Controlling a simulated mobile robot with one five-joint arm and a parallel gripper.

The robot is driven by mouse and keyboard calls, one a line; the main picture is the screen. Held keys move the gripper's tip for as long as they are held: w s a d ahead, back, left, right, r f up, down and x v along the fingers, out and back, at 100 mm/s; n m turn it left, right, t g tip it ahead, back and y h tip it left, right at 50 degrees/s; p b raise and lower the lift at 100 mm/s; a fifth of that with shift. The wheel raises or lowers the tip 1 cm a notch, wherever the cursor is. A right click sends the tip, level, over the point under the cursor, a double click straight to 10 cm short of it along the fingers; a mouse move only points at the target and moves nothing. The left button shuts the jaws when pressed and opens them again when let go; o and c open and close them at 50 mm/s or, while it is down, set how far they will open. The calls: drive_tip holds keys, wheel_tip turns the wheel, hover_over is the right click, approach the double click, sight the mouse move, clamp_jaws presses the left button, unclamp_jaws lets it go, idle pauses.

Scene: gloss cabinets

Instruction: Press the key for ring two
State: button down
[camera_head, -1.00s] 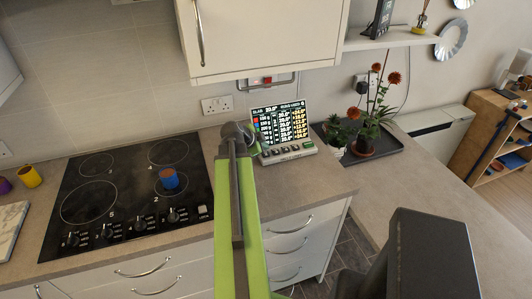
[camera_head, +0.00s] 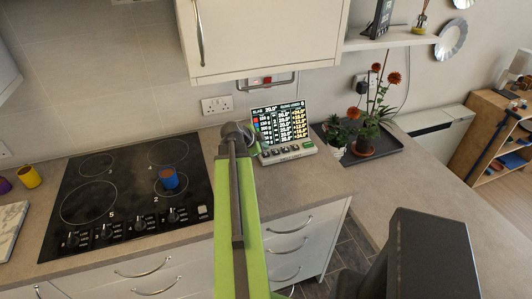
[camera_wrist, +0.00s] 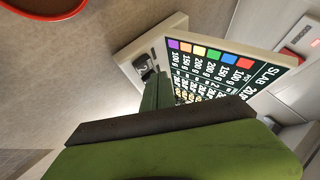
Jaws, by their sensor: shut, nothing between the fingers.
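The display unit (camera_head: 279,122) stands on the worktop right of the hob, with a lit screen of coloured rows and a row of keys (camera_head: 287,150) along its base. In the wrist view its screen (camera_wrist: 215,68) is tilted, and one dark key (camera_wrist: 146,68) shows on the pale base. My gripper (camera_wrist: 163,88) is shut and empty. Its tip is close to the base and overlaps it in the picture; I cannot tell whether it touches. It hides the other keys in the wrist view. In the head view my arm hides the fingertips, near the unit's left end.
Potted plants stand on a dark tray (camera_head: 388,153) to the right. A wall cabinet (camera_head: 265,40) hangs above the unit. The front right worktop is clear.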

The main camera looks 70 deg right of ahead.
drive_tip(key=shift+f+b, duration=0.45)
drive_tip(key=shift+f+b, duration=0.55)
idle(0.5)
drive_tip(key=shift+r+p, duration=1.05)
wheel_tip(320, 180, up, 6)
drive_tip(key=p, duration=0.6)
